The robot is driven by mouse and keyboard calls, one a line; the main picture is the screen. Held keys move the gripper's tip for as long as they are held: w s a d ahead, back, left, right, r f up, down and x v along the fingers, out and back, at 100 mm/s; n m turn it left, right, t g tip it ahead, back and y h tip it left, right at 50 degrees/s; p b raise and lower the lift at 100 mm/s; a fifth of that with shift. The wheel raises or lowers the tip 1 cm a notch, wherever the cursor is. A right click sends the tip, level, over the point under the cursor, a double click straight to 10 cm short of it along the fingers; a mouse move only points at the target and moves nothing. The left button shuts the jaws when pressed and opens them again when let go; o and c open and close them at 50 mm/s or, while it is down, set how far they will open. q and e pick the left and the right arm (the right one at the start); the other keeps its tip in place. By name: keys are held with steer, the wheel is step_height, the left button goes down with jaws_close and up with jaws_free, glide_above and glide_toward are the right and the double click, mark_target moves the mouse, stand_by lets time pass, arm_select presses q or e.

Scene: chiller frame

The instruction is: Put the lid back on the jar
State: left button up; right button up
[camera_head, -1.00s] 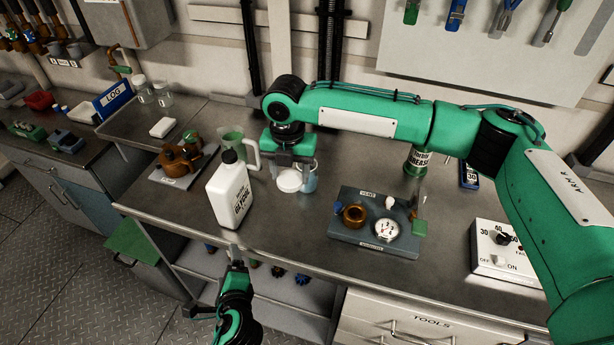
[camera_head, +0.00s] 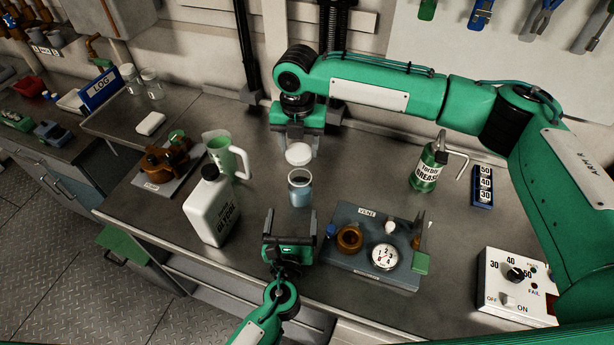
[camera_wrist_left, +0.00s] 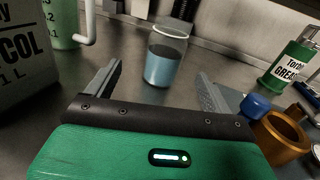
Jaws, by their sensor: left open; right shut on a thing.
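The jar (camera_head: 300,190) stands upright and uncovered on the bench with pale blue liquid inside; it also shows in the left wrist view (camera_wrist_left: 163,62). The white round lid (camera_head: 298,154) is held by my right gripper (camera_head: 299,142), just behind the jar in the head view and apart from it. My right fingertips are partly hidden. My left gripper (camera_head: 291,217) is open and empty in front of the jar. In the left wrist view its fingers (camera_wrist_left: 160,80) are spread, with the jar beyond and between them.
A white glycol bottle (camera_head: 212,207) and a green jug (camera_head: 226,155) stand left of the jar. A grey tray (camera_head: 345,262) with a brown ring (camera_head: 349,239) and a gauge (camera_head: 384,256) lies close on the right. A green grease can (camera_head: 427,168) stands further right.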

mark_target(301, 176)
arm_select(q)
steer(key=shift+w+d+m+h, duration=0.3)
steer(key=shift+d+m+h, duration=0.1)
steer(key=shift+d+m, duration=0.1)
arm_select(e)
steer(key=shift+w+d+r, duration=0.1)
steer(key=shift+w, duration=0.15)
arm_select(q)
steer(key=shift+s+r, duration=0.1)
steer(key=shift+s+a, duration=0.1)
arm_select(e)
steer(key=shift+s+r, duration=0.1)
steer(key=shift+s, duration=0.1)
arm_select(q)
steer(key=shift+w, duration=0.35)
arm_select(e)
steer(key=shift+w, duration=0.1)
arm_select(q)
steer(key=w, duration=0.3)
steer(key=w+d, duration=0.1)
steer(key=w, duration=0.7)
steer(key=shift+w+d, duration=0.2)
steer(key=shift+d, duration=0.1)
